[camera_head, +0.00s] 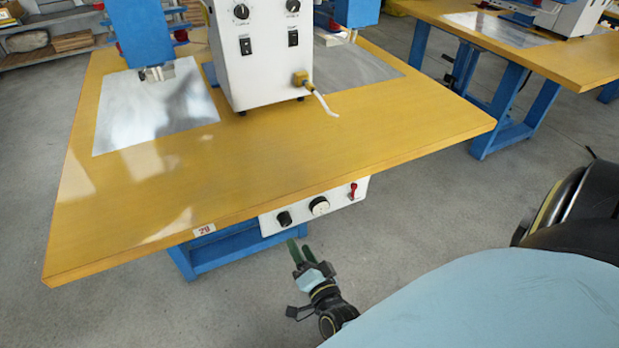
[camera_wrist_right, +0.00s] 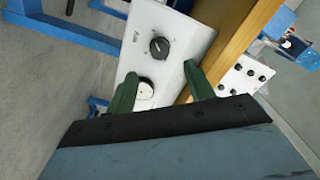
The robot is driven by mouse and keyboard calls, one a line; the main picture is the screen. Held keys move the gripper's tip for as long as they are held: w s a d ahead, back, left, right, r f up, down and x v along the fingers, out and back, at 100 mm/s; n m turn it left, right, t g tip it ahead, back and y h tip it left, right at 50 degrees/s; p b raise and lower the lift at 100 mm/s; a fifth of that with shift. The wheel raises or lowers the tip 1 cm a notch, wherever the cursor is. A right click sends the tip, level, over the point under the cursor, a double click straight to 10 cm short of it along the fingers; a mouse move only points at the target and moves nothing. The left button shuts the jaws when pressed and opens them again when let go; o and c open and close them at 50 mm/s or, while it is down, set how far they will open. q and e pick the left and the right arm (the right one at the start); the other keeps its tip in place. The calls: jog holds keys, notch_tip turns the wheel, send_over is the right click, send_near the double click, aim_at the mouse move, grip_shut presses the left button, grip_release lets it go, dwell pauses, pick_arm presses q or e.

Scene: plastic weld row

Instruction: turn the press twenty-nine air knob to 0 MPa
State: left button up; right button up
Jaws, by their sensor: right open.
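The white control panel (camera_head: 270,226) hangs under the front edge of the table marked 29. It carries a black knob (camera_head: 285,219), a round white dial (camera_head: 320,206) and a red switch (camera_head: 353,191). The black knob (camera_wrist_right: 159,47) shows clearly in the right wrist view, with a light pointer mark. The white dial (camera_wrist_right: 146,89) there is partly hidden by a green finger. My right gripper (camera_head: 300,245) is open and empty, just in front of and below the panel. In the wrist view its fingertips (camera_wrist_right: 160,69) are apart, touching neither knob nor dial. The dial's reading is too small to tell.
The yellow table top (camera_head: 290,160) overhangs the panel, with a blue leg frame (camera_head: 225,250) below. A white press box (camera_head: 262,75) stands on top. Another table (camera_head: 560,55) is at the upper right. The grey floor in front is clear.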

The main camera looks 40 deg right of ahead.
pick_arm(q)
jog(key=shift+s+a+f+p, duration=0.1)
jog(key=shift+s+f+p, duration=0.2)
jog(key=shift+s+f, duration=0.55)
pick_arm(e)
jog(key=v, duration=0.5)
pick_arm(q)
jog(key=shift+f, duration=0.1)
pick_arm(e)
jog(key=shift+s, duration=0.1)
